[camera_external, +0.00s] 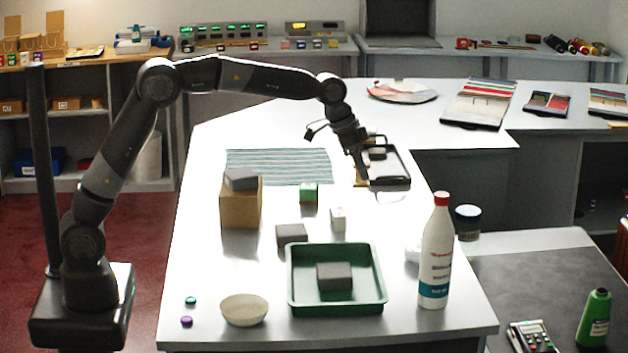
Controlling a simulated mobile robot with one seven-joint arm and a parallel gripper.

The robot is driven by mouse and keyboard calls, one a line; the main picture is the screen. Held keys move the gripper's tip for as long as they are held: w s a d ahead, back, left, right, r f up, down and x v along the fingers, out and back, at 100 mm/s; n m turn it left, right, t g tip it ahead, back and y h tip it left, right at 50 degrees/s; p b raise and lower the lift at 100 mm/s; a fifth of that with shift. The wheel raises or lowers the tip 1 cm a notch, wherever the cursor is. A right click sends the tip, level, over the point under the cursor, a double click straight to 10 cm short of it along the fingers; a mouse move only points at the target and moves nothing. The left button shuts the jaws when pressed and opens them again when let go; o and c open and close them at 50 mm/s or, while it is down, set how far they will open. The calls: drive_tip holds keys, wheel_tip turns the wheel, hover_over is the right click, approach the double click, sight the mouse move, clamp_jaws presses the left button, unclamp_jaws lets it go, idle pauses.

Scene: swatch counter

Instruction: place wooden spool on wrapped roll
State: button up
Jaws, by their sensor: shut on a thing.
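My gripper (363,166) is over the far right part of the white counter, pointing down beside a dark-framed flat case. It is shut on a small tan thing (359,177) that looks like the wooden spool, mostly hidden by the fingers. I cannot make out whether it touches anything below. I cannot clearly identify the wrapped roll; a pale upright cylinder (150,157) stands on the left shelf, but I cannot tell if it is wrapped.
The dark-framed case (397,181) is beside my gripper. On the white counter (215,290) are a green tray (377,308), a white bottle (436,250), a bowl (244,310), a cardboard box (240,206), grey blocks (291,235), small cubes (309,193) and a striped cloth (280,165).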

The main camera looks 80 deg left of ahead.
drive_tip(key=w+d+r+m+h, duration=0.1)
drive_tip(key=w+d+r+m, duration=0.1)
drive_tip(key=d, duration=1.2)
drive_tip(key=w+d+r+m+h, duration=0.1)
drive_tip(key=d+m, duration=0.1)
drive_tip(key=d, duration=1.2)
drive_tip(key=w+a+f, duration=0.2)
drive_tip(key=a, duration=0.1)
drive_tip(key=w+a+f, duration=0.2)
drive_tip(key=a, duration=0.1)
drive_tip(key=w+a+f, duration=0.2)
drive_tip(key=a, duration=0.1)
drive_tip(key=shift+w+a+f, duration=0.15)
drive_tip(key=shift+w+f, duration=0.15)
drive_tip(key=shift+w, duration=0.05)
hover_over(412, 246)
drive_tip(key=shift+f, duration=2.05)
drive_tip(key=o, duration=1)
drive_tip(key=shift+f, duration=0.15)
